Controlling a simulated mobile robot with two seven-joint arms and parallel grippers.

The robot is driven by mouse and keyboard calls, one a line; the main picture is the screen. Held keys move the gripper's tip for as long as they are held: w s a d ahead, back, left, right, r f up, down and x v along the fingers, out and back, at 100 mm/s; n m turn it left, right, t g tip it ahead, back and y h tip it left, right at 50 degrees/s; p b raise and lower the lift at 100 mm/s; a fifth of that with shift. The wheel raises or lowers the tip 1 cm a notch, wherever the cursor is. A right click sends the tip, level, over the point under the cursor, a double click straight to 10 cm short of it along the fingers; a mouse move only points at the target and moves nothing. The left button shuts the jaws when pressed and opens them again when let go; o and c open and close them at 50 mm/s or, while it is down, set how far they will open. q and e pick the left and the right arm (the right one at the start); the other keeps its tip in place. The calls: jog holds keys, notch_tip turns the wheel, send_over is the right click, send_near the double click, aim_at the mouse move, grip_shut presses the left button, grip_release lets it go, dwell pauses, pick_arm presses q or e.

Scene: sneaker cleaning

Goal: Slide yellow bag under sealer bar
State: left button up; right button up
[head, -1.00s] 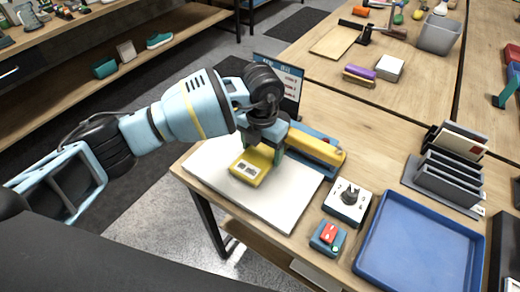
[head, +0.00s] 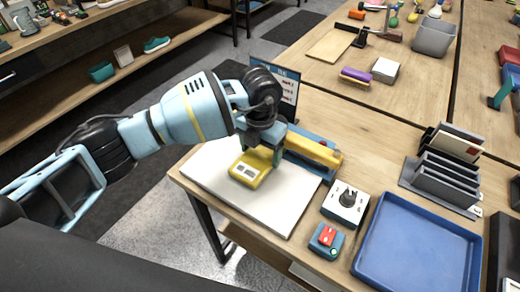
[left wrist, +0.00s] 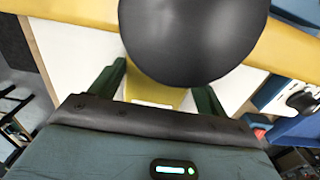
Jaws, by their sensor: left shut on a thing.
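The yellow bag (head: 246,174) with a pale label shows at the left end of the sealer in the head view. Its far edge is hidden by my gripper. My left gripper (head: 266,153) is shut on the bag from above, at the white board. The sealer bar (head: 314,149) is yellow and stretches right from the gripper, over a blue sealer base (head: 318,137). In the left wrist view the bar (left wrist: 285,42) crosses the top, and a dark round shape hides its middle. A strip of the bag (left wrist: 155,96) shows between the fingers. Whether it reaches under the bar I cannot tell.
A white board (head: 287,206) lies under the bag. A white box with a dark knob (head: 345,203), a small blue box with a red switch (head: 326,238) and a blue tray (head: 372,248) stand right of it. A dark screen (head: 276,92) stands behind the gripper.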

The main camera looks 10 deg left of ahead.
pick_arm(q)
jog(key=o, duration=1)
jog(key=shift+o, duration=0.2)
notch_tip(320, 180, up, 6)
jog(key=shift+r, duration=0.9)
pick_arm(e)
jog(key=shift+w+a+r, duration=0.15)
jog(key=shift+w+r, duration=0.1)
jog(key=shift+w, duration=0.25)
jog(key=shift+s, duration=0.15)
